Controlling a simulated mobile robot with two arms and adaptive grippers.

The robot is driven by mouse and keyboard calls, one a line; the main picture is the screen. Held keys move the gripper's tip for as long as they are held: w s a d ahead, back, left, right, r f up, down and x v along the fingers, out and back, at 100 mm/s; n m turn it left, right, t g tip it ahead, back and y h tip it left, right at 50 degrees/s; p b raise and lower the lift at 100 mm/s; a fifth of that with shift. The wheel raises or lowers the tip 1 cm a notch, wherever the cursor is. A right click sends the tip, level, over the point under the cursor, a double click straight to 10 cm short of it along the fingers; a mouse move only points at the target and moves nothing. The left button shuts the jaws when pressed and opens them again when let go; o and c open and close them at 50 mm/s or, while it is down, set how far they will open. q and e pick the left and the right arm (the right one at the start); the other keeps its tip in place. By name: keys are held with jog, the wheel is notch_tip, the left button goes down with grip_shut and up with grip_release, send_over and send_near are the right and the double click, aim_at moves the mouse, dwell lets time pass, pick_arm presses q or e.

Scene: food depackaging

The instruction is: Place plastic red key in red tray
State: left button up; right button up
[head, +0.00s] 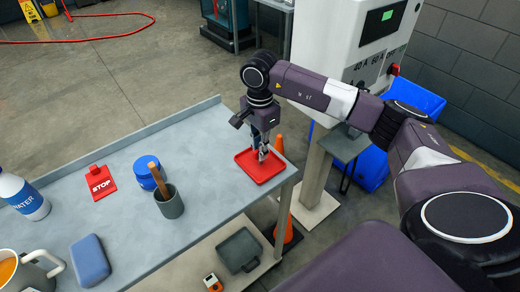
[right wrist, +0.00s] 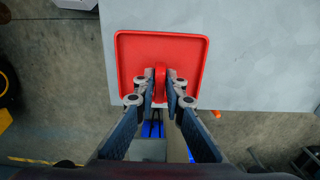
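The red tray (head: 259,175) lies at the right end of the grey table, near its edge. My right gripper (head: 262,155) points down over the tray. In the right wrist view, the red tray (right wrist: 160,46) sits under the right gripper (right wrist: 161,78). A small rounded red piece, which looks like the plastic red key (right wrist: 160,82), is between the two fingertips, which are close together on it. It is red against red, so whether it touches the tray floor is unclear. In the head view the key cannot be made out. My left gripper is not in view.
On the table are a grey cup (head: 169,203) with a brown stick, a blue round container (head: 147,178), a red STOP card (head: 100,183), a water bottle (head: 25,197), a blue case (head: 89,262) and a mug (head: 28,275). A cabinet (head: 350,35) stands behind.

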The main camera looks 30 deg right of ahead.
jog(key=shift+o, duration=1.3)
jog(key=shift+r, duration=0.1)
jog(key=shift+r, duration=0.25)
notch_tip(320, 180, up, 12)
jog(key=b, duration=0.2)
jog(key=shift+f, duration=0.15)
